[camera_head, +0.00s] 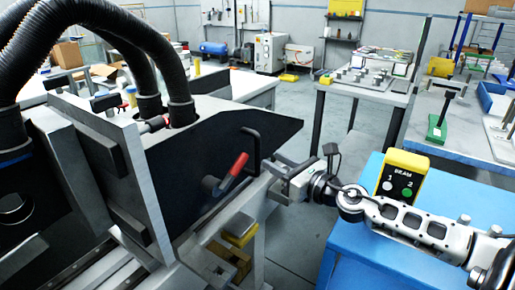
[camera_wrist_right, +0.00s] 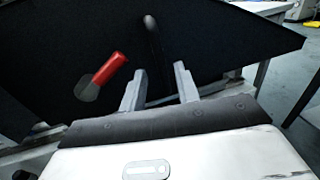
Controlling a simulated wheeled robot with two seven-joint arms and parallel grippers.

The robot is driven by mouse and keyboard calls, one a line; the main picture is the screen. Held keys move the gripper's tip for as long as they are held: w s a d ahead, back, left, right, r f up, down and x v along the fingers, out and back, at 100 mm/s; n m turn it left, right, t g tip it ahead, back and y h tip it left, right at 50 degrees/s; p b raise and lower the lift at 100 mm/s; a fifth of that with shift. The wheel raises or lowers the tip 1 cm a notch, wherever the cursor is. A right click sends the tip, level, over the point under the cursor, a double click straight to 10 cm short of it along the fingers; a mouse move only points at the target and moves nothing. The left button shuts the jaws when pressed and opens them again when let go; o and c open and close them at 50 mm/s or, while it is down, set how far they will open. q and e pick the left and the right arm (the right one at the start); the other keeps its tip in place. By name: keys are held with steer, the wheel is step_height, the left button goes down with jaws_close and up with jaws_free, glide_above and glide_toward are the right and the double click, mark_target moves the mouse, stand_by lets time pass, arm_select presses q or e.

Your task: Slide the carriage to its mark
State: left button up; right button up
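The carriage is a grey upright plate (camera_head: 125,165) with a large black panel (camera_head: 225,115), at the left of the head view. A black bar handle (camera_head: 251,147) stands on the panel beside a red lever (camera_head: 236,168). The handle (camera_wrist_right: 152,38) and the red lever (camera_wrist_right: 116,68) also show in the wrist view. My right gripper (camera_head: 268,170) is at the panel near the handle. In the wrist view its two fingers (camera_wrist_right: 160,85) are apart, with the handle showing in line with the gap. Contact cannot be told. I cannot make out a mark. My left gripper is out of view.
A rail (camera_head: 85,272) runs below the plate, and yellow blocks (camera_head: 238,232) sit below the panel. A yellow box (camera_head: 401,178) labelled BEAM stands on a blue surface (camera_head: 355,250) near my right arm. Grey floor (camera_head: 295,235) shows between. Benches stand behind.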

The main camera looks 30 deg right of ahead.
mark_target(258, 171)
steer(key=shift+w+a+p, duration=0.25)
steer(key=shift+w+p, duration=0.05)
steer(key=shift+w, duration=0.85)
steer(key=shift+w+a+p, duration=0.25)
steer(key=shift+w, duration=0.95)
steer(key=shift+w+a+p, duration=0.25)
steer(key=shift+w+p, duration=0.05)
steer(key=shift+w, duration=0.85)
jaws_close()
